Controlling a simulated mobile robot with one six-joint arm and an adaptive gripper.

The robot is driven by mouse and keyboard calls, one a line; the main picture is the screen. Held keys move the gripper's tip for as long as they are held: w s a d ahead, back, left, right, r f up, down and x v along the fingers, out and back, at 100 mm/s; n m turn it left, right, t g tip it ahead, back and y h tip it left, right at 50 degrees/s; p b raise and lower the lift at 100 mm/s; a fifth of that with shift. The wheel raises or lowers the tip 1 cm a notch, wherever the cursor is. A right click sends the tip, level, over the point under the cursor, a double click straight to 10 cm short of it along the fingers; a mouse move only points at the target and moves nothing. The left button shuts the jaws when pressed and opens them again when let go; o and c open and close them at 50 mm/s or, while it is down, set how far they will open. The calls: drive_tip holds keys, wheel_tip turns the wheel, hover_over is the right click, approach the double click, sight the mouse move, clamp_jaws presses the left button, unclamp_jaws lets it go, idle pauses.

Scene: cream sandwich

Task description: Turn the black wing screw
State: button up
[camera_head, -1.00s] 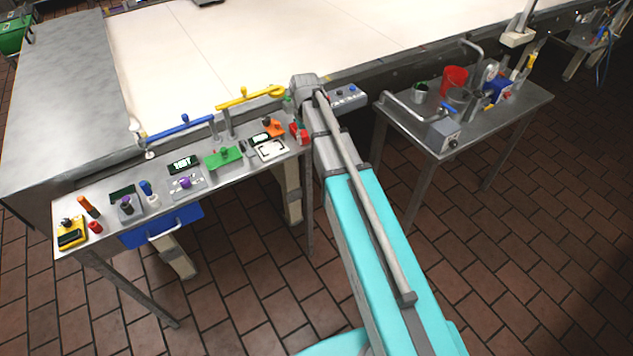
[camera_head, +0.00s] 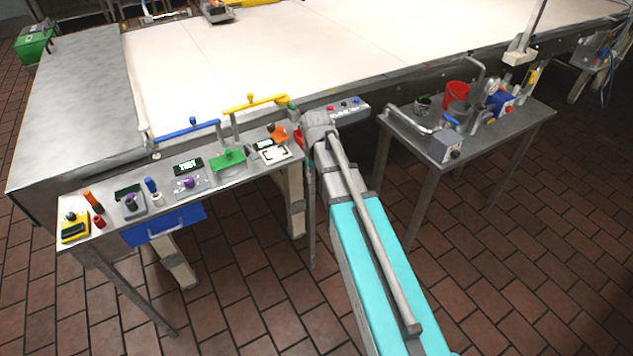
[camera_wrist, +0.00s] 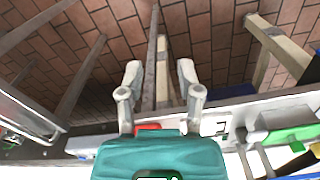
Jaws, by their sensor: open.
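I cannot make out a black wing screw for certain. A small dark knob (camera_head: 455,154) sits on the front of a grey box (camera_head: 441,147) on the right-hand table, but its shape is too small to tell. My gripper shows in the wrist view (camera_wrist: 160,90), its two grey fingers apart with nothing between them. Beyond the fingers are a table leg and the brick floor. In the head view my arm reaches to the right end of the left-hand table and hides the fingers. The gripper is well to the left of the grey box.
The left-hand table (camera_head: 225,185) carries a yellow device (camera_head: 75,227), a green block (camera_head: 229,160) and several small parts. Blue (camera_head: 188,131) and yellow (camera_head: 254,103) handles rise behind. The right-hand table (camera_head: 520,115) holds a red bucket (camera_head: 457,95). Floor shows between the tables.

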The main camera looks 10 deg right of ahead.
drive_tip(key=shift+s, duration=0.15)
drive_tip(key=s, duration=1.3)
drive_tip(key=shift+s+m, duration=0.3)
drive_tip(key=shift+m, duration=0.1)
drive_tip(key=shift+s+a, duration=0.1)
drive_tip(key=shift+s, duration=0.05)
